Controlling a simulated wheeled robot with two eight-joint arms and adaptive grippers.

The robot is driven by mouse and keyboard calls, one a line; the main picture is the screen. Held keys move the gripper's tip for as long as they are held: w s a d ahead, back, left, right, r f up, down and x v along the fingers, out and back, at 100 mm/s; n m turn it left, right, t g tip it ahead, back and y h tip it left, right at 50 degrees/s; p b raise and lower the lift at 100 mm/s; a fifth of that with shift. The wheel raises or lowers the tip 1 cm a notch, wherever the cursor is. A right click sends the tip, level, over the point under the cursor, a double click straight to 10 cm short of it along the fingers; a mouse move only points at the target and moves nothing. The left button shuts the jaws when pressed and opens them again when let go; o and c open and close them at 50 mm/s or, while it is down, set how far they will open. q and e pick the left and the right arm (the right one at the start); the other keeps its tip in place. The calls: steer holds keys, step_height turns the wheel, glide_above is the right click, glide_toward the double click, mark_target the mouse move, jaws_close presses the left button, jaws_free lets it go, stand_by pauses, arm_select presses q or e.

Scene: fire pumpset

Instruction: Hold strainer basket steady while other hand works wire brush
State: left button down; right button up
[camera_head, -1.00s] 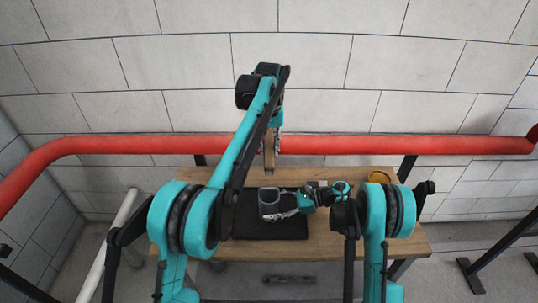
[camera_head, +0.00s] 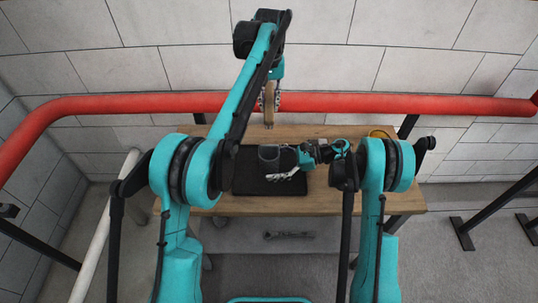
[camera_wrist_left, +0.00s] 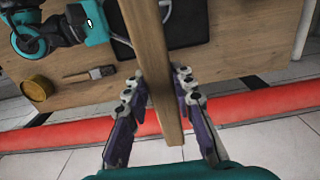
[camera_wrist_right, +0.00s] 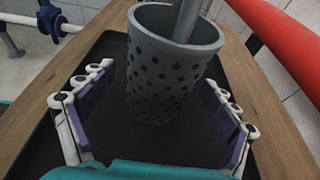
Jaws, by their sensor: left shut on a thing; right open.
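The strainer basket (camera_wrist_right: 165,75) is a grey perforated cup, upright on the black mat; it also shows in the head view (camera_head: 268,157). A grey rod leans out of its mouth; I cannot tell what it belongs to. My right gripper (camera_wrist_right: 155,105) is open, with one finger on each side of the basket. My left gripper (camera_wrist_left: 157,95) is shut on a long wooden piece (camera_wrist_left: 152,50), likely the wire brush's handle. In the head view this piece (camera_head: 269,105) hangs upright behind the basket, near the red pipe. No bristles show on it.
The black mat (camera_head: 250,184) lies on the wooden table (camera_head: 340,199). A red pipe (camera_head: 430,105) runs behind the table.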

steer(key=shift+d, duration=0.1)
steer(key=v, duration=1.2)
